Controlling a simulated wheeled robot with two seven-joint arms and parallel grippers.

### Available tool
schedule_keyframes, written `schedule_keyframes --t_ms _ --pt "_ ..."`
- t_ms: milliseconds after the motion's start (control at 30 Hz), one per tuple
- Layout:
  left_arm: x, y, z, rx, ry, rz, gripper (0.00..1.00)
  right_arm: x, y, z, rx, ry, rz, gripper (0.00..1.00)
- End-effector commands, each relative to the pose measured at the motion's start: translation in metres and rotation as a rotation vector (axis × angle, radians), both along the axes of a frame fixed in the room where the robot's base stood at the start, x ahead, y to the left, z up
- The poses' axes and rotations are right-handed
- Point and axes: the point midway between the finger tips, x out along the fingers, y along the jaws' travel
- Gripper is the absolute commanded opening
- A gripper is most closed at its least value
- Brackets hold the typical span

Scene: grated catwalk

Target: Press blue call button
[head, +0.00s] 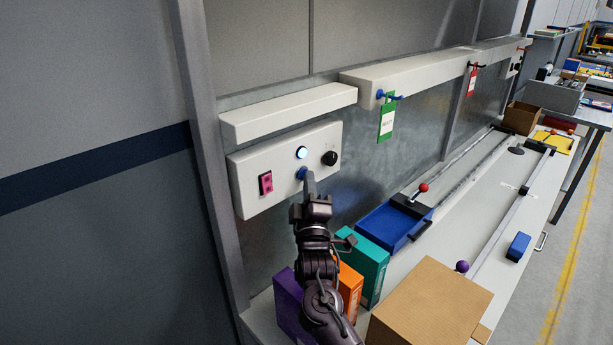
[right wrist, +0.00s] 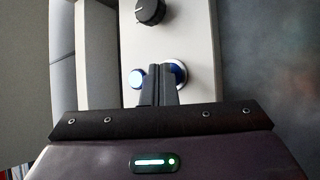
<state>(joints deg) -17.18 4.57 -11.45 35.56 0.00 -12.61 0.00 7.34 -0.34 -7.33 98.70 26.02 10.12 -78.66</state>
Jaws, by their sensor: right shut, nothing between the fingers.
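The blue call button (head: 302,174) is on the front of a white control box (head: 245,200) on the wall, just below a glowing white-blue lamp (head: 301,153). My right gripper (head: 309,175) is shut and empty, its fingertips right at the button and covering part of it. In the right wrist view the closed fingers (right wrist: 160,70) overlap the left part of the button (right wrist: 180,72), which has a bright ring. The lit lamp (right wrist: 136,78) is left of the fingers there. I cannot tell whether the fingertips touch the button. My left gripper is not in view.
The box also carries a black knob (head: 329,158) and a pink switch (head: 266,183). Below my right arm stand purple (head: 287,303), orange (head: 350,286) and teal (head: 370,262) boxes, a blue tray (head: 387,229) and a cardboard box (head: 432,305). A green tag (head: 386,122) hangs from the rail.

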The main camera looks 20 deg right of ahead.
Motion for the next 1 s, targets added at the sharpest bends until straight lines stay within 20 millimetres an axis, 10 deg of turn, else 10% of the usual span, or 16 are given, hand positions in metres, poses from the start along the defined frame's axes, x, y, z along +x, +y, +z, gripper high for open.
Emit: schedule_keyframes --t_ms 1000 --pt "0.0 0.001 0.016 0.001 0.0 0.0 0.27 -0.019 -0.006 0.002 -0.001 0.001 0.002 0.0"
